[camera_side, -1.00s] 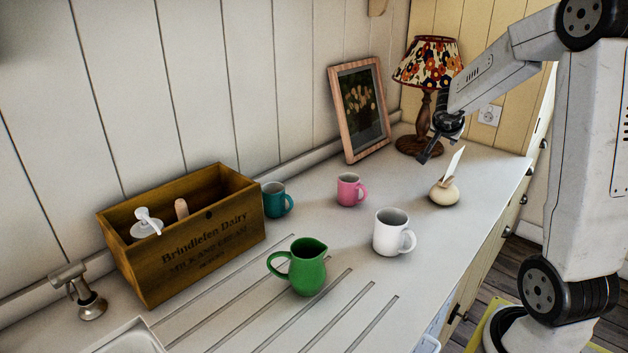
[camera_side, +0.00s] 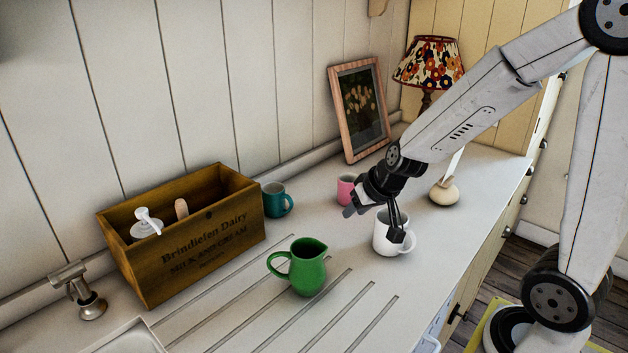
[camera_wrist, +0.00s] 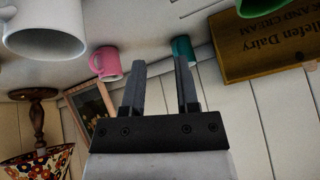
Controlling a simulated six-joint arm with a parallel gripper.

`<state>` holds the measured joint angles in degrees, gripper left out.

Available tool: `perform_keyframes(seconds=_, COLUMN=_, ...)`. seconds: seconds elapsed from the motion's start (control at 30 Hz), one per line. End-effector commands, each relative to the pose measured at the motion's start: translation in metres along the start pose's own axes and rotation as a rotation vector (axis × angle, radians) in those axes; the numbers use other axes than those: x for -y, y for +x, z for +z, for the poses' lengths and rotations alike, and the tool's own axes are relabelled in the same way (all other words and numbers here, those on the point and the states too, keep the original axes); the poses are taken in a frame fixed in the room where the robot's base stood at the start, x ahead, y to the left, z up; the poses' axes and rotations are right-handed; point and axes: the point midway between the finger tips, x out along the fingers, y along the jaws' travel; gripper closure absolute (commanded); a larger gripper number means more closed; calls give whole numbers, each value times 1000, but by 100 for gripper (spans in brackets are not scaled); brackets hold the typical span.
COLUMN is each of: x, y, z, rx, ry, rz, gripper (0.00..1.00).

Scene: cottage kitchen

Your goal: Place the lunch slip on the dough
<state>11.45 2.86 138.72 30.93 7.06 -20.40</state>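A pale beige round lump (camera_side: 444,193), which looks like the dough, sits on the worktop at the right in the side view. A white slip (camera_side: 456,162) stands up from its top, slightly tilted, partly hidden behind my arm. Neither shows in the wrist view. My gripper (camera_side: 396,235) is to the left of the lump, its fingers pointing down in front of the white mug (camera_side: 386,241). Whether they touch the mug cannot be told. In the wrist view the fingers (camera_wrist: 160,78) are apart with nothing between them.
A pink mug (camera_side: 346,190), a teal mug (camera_side: 277,204) and a green jug (camera_side: 303,269) stand on the worktop (camera_side: 237,327). A wooden crate (camera_side: 189,246) is at left. A picture frame (camera_side: 344,106) and a lamp (camera_side: 428,62) stand at the back. The front right worktop is clear.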

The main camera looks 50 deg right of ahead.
Motion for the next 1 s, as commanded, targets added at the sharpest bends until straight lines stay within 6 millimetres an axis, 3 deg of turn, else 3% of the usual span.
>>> perform_keyframes(seconds=0.2, x=26, y=-6, z=64, rx=194, ry=-194, rz=-24, gripper=61)
perform_keyframes(seconds=0.4, x=28, y=-12, z=101, rx=306, ry=-314, rz=0, gripper=61)
perform_keyframes(seconds=0.6, x=26, y=-15, z=112, rx=341, ry=-354, rz=16, gripper=61)
perform_keyframes(seconds=1.0, x=26, y=-15, z=112, rx=339, ry=-354, rz=16, gripper=61)
